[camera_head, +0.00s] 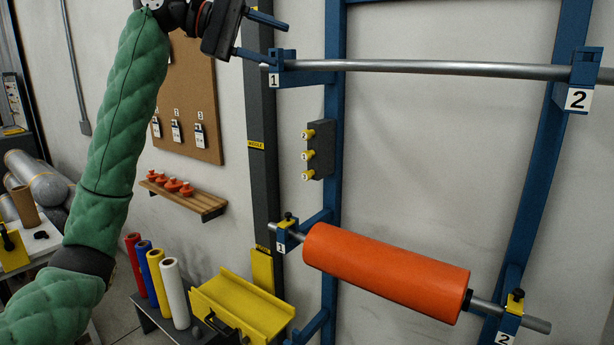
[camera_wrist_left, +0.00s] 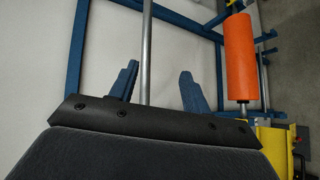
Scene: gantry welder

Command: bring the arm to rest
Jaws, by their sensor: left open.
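My left gripper (camera_head: 279,44) is at the top of the head view, on the end of my green-padded left arm. Its two blue fingers are spread apart with nothing between their tips. It is close to the left end of the upper steel bar (camera_head: 430,67), near the holder marked 1 (camera_head: 284,75). In the left wrist view the open fingers (camera_wrist_left: 157,84) point toward the frame, and the bar (camera_wrist_left: 146,45) appears between them. I cannot tell the exact gap to the bar. My right gripper is not in view.
An orange roll (camera_head: 385,272) sits on a lower bar between two blue holders. Blue uprights (camera_head: 334,130) stand against the wall. Below are a yellow trough (camera_head: 240,305) and several coloured rolls (camera_head: 174,293). A wooden shelf (camera_head: 195,200) holds orange knobs.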

